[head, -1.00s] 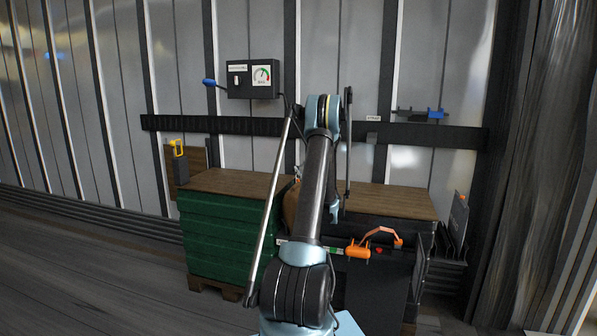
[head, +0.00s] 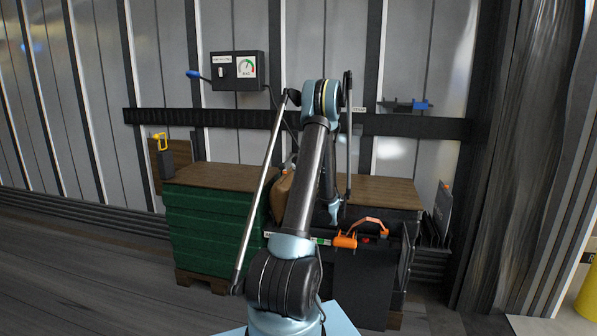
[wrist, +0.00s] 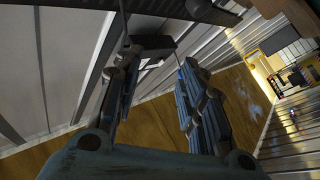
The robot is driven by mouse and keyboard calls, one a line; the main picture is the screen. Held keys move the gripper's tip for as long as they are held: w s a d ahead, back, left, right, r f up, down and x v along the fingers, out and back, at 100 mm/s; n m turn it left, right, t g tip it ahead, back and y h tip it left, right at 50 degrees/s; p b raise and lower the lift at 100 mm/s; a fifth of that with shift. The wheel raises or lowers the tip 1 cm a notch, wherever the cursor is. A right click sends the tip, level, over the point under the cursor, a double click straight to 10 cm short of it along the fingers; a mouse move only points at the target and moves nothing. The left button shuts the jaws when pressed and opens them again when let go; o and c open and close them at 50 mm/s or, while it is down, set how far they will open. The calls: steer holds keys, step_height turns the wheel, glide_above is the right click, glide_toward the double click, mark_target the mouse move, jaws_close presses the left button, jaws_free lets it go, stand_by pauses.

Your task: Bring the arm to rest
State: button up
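My arm rises in the middle of the head view, bends at the top and comes down behind its own front link, over the workbench area. Its far end (head: 333,208) is partly hidden there, and the fingers cannot be made out. In the wrist view my gripper (wrist: 160,68) shows two dark jointed fingers, standing apart with nothing between them. Behind them are a brown wooden surface and the ribbed metal wall, both tilted in that picture.
A green crate (head: 207,232) with a wooden top stands left on a pallet. A dark case with an orange handle (head: 369,223) is front right, close to my arm. A gauge box (head: 237,70) with a blue lever hangs on the wall. A yellow object (head: 589,297) shows at the right edge.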

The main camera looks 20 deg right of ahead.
steer(key=s+a+r+g+y, duration=0.1)
steer(key=s+a+r+g, duration=0.15)
steer(key=a, duration=0.65)
steer(key=s+a+r+g+y, duration=0.15)
steer(key=a+g, duration=0.25)
steer(key=a, duration=0.4)
steer(key=s+a+r+g+y, duration=0.1)
steer(key=s+a+g+y, duration=0.15)
steer(key=a, duration=0.65)
steer(key=s+a+g+h, duration=0.1)
steer(key=s+a+g, duration=0.2)
steer(key=s+a, duration=0.35)
steer(key=s+a+f+m+g+h, duration=0.25)
steer(key=s+f, duration=0.25)
steer(key=s, duration=0.8)
steer(key=s+a+f+m+g+h, duration=0.1)
steer(key=s+f+m+g+h, duration=0.25)
steer(key=s, duration=1.05)
steer(key=s+d+f+g+h, duration=0.1)
steer(key=s+d+f+h, duration=0.2)
steer(key=s, duration=0.5)
step_height(320, 180, down, 2)
steer(key=shift+d+f+m, duration=0.1)
steer(key=shift+d+m, duration=0.3)
steer(key=shift+d, duration=0.4)
steer(key=shift+s, duration=0.1)
